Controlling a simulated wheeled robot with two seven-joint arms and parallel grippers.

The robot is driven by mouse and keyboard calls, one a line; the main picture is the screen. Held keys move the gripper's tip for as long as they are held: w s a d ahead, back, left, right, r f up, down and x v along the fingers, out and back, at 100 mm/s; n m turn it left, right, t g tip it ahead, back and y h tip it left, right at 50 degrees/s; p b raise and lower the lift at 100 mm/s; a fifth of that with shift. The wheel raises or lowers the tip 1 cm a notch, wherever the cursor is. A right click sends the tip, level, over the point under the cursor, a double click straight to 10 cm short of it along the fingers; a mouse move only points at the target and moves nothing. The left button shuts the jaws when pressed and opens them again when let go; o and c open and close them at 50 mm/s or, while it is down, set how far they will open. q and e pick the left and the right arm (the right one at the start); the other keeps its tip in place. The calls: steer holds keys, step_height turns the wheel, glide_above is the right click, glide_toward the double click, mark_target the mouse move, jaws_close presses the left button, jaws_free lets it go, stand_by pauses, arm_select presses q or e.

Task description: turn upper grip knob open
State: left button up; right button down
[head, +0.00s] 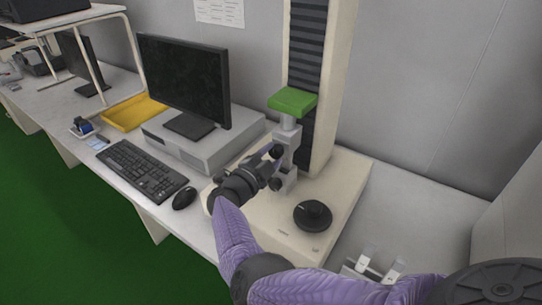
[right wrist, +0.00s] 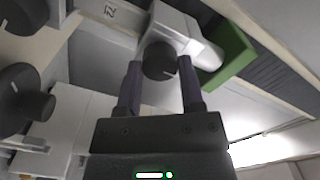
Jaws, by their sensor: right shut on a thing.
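The upper grip knob (right wrist: 158,58) is black and round with a short white mark on its face. It sits on the side of the pale upper grip, below the green block (head: 292,101) on the testing machine's column. In the right wrist view, my right gripper (right wrist: 160,74) has one dark finger on each side of the knob and is shut on it. In the head view, the right gripper (head: 268,165) reaches the grip from the lower left and partly hides it. The lower grip knob (head: 276,184) shows just below. My left gripper is not in view.
A wall stands close behind.

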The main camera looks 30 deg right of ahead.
steer(key=shift+f, duration=0.1)
steer(key=shift+c, duration=1.1)
jaws_free()
steer(key=shift+a, duration=0.1)
steer(key=p+v, duration=0.3)
steer(key=v, duration=0.7)
steer(key=shift+p, duration=0.4)
